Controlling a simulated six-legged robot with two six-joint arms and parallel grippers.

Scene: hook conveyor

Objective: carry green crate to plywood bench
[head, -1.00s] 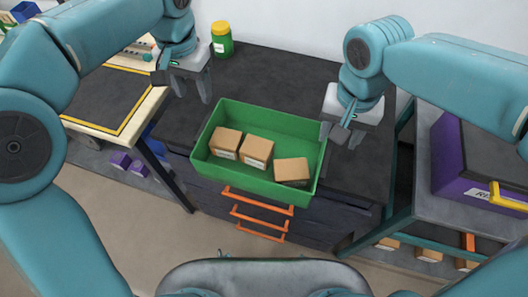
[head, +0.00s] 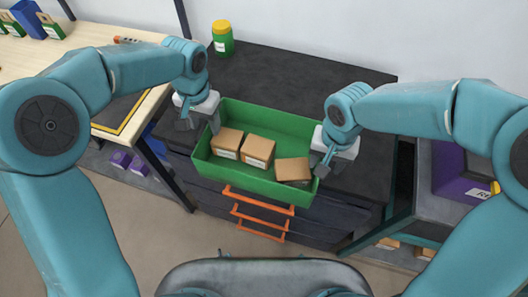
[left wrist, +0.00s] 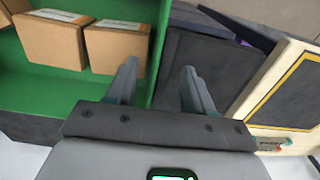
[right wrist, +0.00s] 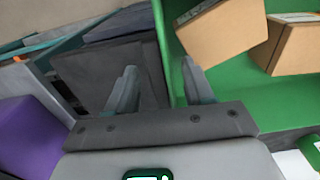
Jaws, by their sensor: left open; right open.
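The green crate (head: 250,180) sits on a dark drawer cabinet (head: 290,75) in the head view. It holds three cardboard boxes (head: 258,150). My left gripper (head: 199,122) is open at the crate's left end; in the left wrist view its fingers (left wrist: 160,88) are on either side of the crate wall (left wrist: 50,90). My right gripper (head: 323,162) is open at the right end; in the right wrist view its fingers (right wrist: 159,88) also straddle the wall. Whether they touch the wall I cannot tell. The plywood bench (head: 62,62) stands at the left.
A green jar with a yellow lid (head: 222,38) stands at the cabinet's back. A black mat with a yellow border (head: 118,112) lies on the bench's near end. Orange drawer handles (head: 258,203) project in front. A purple bin (head: 455,180) is at the right.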

